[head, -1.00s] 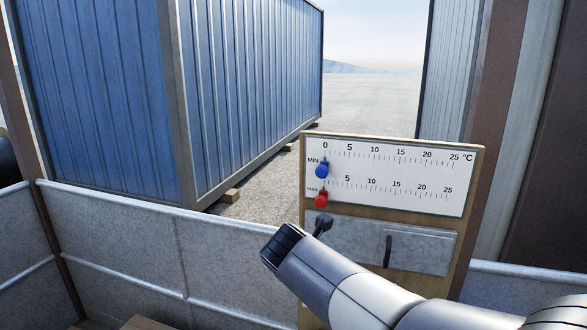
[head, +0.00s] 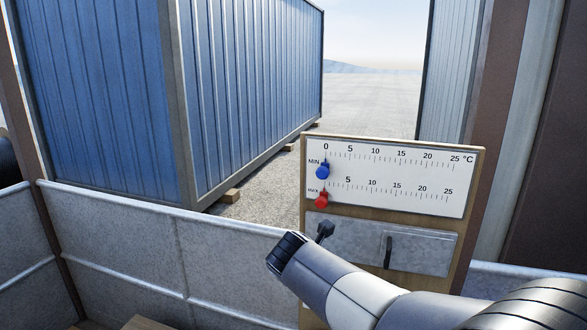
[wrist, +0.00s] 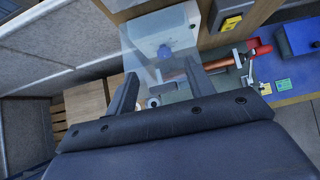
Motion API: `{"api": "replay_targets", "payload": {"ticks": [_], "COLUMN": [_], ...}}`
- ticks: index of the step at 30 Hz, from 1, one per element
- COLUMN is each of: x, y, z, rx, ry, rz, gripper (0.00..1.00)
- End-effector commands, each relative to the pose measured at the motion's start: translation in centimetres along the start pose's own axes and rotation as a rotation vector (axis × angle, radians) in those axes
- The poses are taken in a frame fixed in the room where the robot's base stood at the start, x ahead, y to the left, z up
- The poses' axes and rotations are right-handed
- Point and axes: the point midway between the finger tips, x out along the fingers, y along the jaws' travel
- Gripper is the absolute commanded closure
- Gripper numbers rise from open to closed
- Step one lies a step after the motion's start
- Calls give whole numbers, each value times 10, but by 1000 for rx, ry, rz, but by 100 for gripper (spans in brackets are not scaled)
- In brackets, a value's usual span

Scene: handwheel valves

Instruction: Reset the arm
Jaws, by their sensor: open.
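My gripper (wrist: 160,82) shows in the wrist view with its two dark fingers spread apart and nothing visible between them. In the head view my arm reaches in from the lower right, in front of a board (head: 472,190) with two temperature scales. A blue MIN slider (head: 322,171) and a red MAX slider (head: 321,199) sit at the scales' left ends. A small dark part above my arm's end may be a fingertip; the rest of the gripper is hidden there.
A wooden crate (wrist: 88,105) stands left. A low grey wall (head: 120,235) and blue container (head: 250,90) stand behind.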

Motion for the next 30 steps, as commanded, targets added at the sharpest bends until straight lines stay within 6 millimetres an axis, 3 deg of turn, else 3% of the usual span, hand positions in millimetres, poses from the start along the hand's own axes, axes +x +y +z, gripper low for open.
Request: {"api": "replay_targets", "payload": {"ticks": [20,30], "x": [3,19], "y": [-12,-42], "z": [-7,-26], "rx": [7,76], "ry": [-54,4], "rz": [-5,-71], "gripper": [49,49]}}
